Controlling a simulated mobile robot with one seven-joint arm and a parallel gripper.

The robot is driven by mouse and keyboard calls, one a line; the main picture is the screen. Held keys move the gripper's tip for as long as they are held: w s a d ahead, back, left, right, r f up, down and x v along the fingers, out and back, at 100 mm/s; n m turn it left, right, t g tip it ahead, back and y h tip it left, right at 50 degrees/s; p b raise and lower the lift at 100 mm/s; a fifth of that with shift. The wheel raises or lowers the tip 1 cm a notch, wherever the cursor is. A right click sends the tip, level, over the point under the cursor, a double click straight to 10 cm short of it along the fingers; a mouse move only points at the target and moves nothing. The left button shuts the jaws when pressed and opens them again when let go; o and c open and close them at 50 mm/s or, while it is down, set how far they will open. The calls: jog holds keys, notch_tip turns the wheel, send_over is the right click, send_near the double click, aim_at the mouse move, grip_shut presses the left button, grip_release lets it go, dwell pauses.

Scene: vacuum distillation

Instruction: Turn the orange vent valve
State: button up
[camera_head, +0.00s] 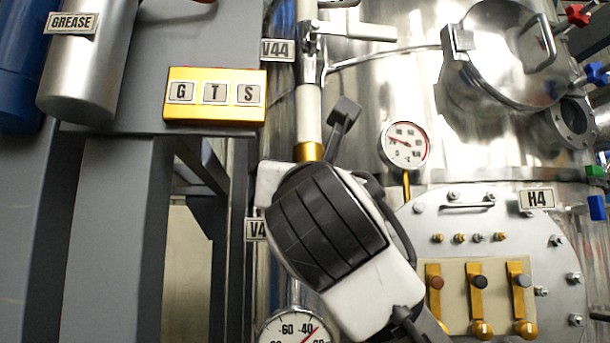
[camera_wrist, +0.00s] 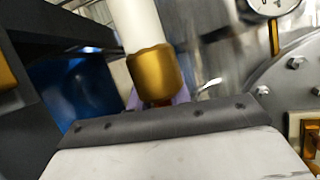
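My gripper (camera_head: 328,228) is a white and dark grey hand in front of the vertical pipe, just below a gold collar (camera_head: 309,152). Its fingers are not clear, so I cannot tell whether it is open or shut. In the wrist view the hand's dark edge (camera_wrist: 165,122) crosses below the same gold collar (camera_wrist: 155,72). A small orange-brown part (camera_wrist: 158,103) with pale purple bits beside it shows between collar and hand. It may belong to the orange vent valve, but most of that spot is hidden. I cannot tell whether the hand touches it.
A pressure gauge (camera_head: 404,146) stands right of the hand, and another gauge (camera_head: 295,328) is below it. A round plate with several gold levers (camera_head: 478,285) is at lower right.

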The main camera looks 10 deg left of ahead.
jog(key=o, duration=0.5)
jog(key=shift+c, duration=0.2)
jog(key=b+v, duration=0.5)
jog(key=v, duration=0.9)
jog(key=shift+a, duration=0.1)
